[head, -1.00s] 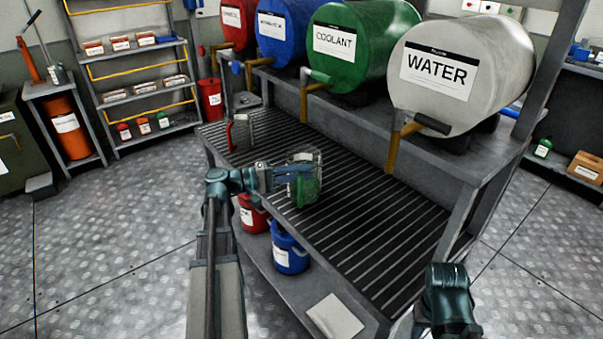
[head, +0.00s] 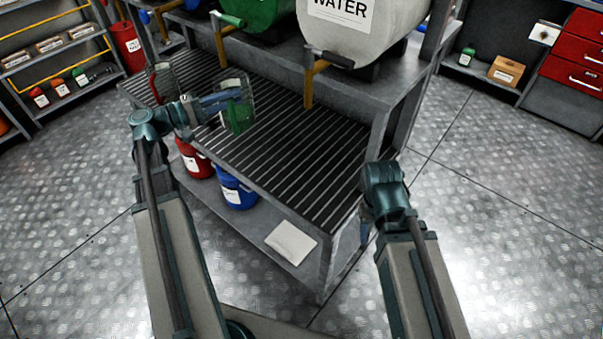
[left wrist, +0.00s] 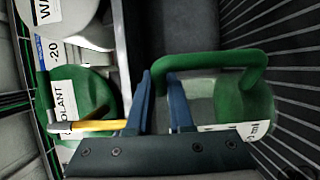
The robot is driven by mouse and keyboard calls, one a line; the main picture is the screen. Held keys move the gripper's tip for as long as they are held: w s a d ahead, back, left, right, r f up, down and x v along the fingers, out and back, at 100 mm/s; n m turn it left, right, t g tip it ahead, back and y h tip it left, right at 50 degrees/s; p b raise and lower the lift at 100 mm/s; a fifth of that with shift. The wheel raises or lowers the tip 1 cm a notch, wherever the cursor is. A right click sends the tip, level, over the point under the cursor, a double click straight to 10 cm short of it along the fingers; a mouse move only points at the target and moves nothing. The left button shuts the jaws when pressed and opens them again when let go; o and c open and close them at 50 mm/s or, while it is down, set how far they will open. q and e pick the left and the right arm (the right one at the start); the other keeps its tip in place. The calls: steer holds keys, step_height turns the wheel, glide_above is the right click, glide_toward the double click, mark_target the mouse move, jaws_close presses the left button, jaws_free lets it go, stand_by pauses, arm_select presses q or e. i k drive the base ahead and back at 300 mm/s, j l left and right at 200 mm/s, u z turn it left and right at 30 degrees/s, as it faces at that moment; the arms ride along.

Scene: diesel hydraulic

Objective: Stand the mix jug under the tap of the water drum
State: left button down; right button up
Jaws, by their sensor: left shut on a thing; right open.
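The mix jug (head: 240,112), clear with a green handle, is held by my left gripper (head: 222,101) above the slatted bench top. In the left wrist view the jug (left wrist: 255,108) shows its green handle at the blue fingers of my left gripper (left wrist: 163,105), which is shut on it. The water drum (head: 390,30) lies on the raised shelf at the back. Its tap (head: 310,85) has a yellow pipe and dark lever, to the right of the jug. My right gripper (head: 366,228) is open, mostly hidden behind its wrist near the bench's right end.
The slatted bench top (head: 300,150) is clear below the water tap. A red-handled jug (head: 160,82) stands at its left end. The green coolant drum (head: 262,18) and its tap (head: 222,45) are left of the water drum. Red and blue buckets (head: 236,188) stand on the lower shelf.

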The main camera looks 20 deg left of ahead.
mark_target(314, 190)
steer(key=l+u, duration=0.1)
steer(key=l, duration=0.35)
steer(key=k+l+u, duration=0.15)
steer(key=l, duration=0.35)
steer(key=l+u, duration=0.1)
steer(key=l, duration=0.35)
steer(key=k+l+u, duration=0.1)
steer(key=l, duration=0.4)
steer(key=k+l+u, duration=0.1)
steer(key=l, duration=0.35)
